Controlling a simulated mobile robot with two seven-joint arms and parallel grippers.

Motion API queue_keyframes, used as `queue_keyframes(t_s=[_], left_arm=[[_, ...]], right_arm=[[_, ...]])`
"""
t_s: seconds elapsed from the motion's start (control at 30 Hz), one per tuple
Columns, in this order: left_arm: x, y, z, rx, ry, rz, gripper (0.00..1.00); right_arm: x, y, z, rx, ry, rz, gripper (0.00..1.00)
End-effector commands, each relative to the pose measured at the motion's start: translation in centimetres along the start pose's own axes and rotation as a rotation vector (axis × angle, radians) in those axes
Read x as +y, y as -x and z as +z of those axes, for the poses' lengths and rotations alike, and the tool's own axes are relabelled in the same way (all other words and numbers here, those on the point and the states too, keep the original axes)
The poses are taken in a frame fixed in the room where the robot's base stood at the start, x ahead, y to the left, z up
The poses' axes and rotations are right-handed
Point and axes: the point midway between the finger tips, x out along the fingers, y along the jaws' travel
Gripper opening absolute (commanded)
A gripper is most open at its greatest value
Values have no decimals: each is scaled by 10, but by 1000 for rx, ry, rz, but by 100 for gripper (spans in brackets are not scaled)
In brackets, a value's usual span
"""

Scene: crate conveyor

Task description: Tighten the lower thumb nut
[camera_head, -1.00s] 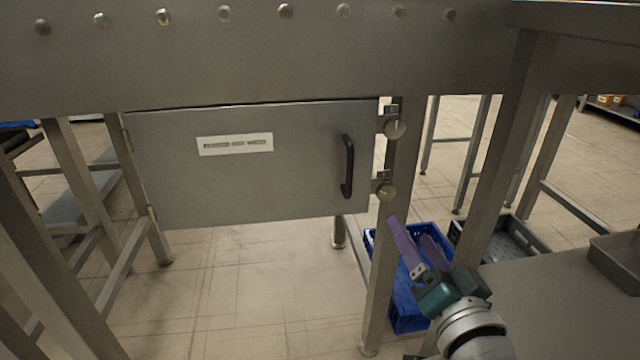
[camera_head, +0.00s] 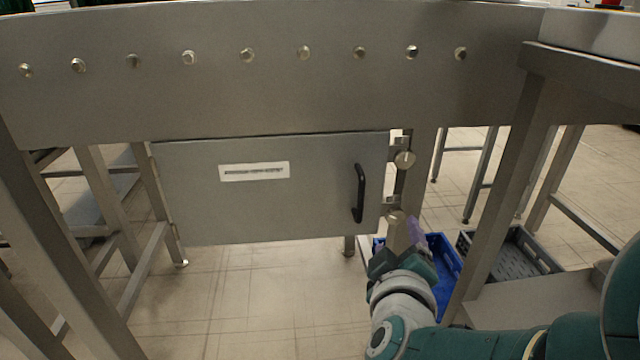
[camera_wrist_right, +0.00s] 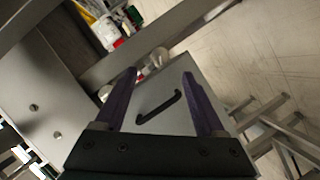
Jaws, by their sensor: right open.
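The lower thumb nut (camera_head: 396,217) is a round metal knob at the right edge of the grey cabinet door (camera_head: 270,205). The upper thumb nut (camera_head: 404,160) sits above it on the same side. My right gripper (camera_head: 406,232), with purple fingers, is open just below and in front of the lower nut. In the right wrist view the lower nut (camera_wrist_right: 160,56) shows beyond and between the spread fingertips, and the upper nut (camera_wrist_right: 105,92) is beside the left finger. Whether a finger touches the nut cannot be told. My left gripper is out of view.
The door has a black handle (camera_head: 359,193) left of the nuts. A steel beam with several bolts (camera_head: 300,90) runs above. A blue crate (camera_head: 446,268) and a grey crate (camera_head: 510,256) stand behind, on the floor. A table leg (camera_head: 505,180) rises to the right.

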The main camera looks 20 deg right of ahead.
Motion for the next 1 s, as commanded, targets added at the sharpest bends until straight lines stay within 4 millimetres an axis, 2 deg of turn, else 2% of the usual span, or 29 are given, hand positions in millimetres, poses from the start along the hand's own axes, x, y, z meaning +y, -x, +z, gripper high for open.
queue_keyframes(t_s=[0.03,0.1,0.23,0.4,0.8,1.0], left_arm=[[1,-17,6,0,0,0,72],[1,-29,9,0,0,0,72],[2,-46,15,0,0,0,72],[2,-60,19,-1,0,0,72],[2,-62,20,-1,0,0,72],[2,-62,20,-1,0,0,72]], right_arm=[[-6,-14,5,1,-1,6,72],[-6,-28,5,1,-4,5,72],[-5,-50,5,2,-3,4,72],[-3,-67,4,0,-3,3,72],[0,-72,1,0,-2,0,72],[0,-72,1,0,-2,1,49]])
